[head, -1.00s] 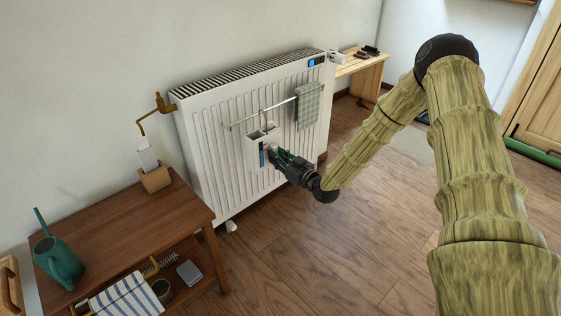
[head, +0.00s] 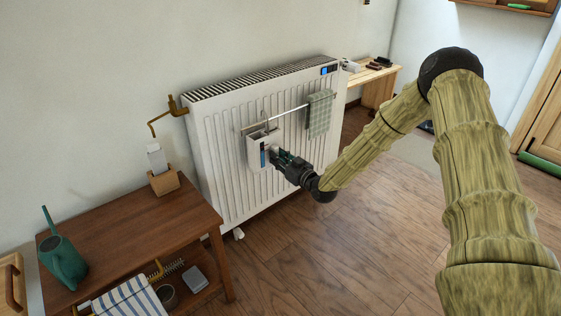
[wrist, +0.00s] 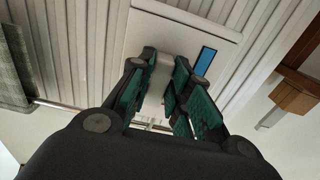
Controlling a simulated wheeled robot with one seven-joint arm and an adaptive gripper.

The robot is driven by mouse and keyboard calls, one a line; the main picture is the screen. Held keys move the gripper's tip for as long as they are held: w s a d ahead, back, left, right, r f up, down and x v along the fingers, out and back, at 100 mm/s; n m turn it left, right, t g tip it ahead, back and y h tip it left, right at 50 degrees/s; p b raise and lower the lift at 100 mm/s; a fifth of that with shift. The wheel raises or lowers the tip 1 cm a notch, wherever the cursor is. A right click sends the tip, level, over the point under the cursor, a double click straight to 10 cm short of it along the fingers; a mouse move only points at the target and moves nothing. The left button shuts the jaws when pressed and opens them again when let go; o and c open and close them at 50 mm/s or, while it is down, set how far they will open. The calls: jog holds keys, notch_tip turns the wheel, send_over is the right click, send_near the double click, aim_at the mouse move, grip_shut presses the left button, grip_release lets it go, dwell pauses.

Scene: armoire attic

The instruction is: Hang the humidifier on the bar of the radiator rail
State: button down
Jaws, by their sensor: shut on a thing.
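The humidifier (head: 253,153) is a white box with an open top and a blue strip on its front. It is upright in front of the radiator's ribbed face, just under the left part of the rail bar (head: 290,114). A thin hook piece rises from it near the bar; whether it is over the bar or apart from it, I cannot tell. My gripper (head: 277,155) is shut on a pale grip on the humidifier's front. In the wrist view the gripper's green pads (wrist: 157,88) close around that grip, beside the blue strip (wrist: 204,61).
A checked cloth (head: 320,114) hangs on the bar's right part. The white radiator (head: 225,190) has a brass pipe (head: 163,115) at its left. A brown table (head: 130,228) with a watering can (head: 64,262) and a wooden holder (head: 164,181) stands left.

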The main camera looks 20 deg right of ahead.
jog(key=shift+f+b, duration=0.5)
jog(key=shift+f, duration=0.65)
jog(key=c, duration=1.2)
grip_release()
jog(key=shift+c, duration=0.2)
jog(key=shift+s+f, duration=0.1)
jog(key=shift+f, duration=0.05)
jog(key=shift+s+d, duration=0.1)
jog(key=v, duration=1.1)
jog(key=shift+s, duration=0.35)
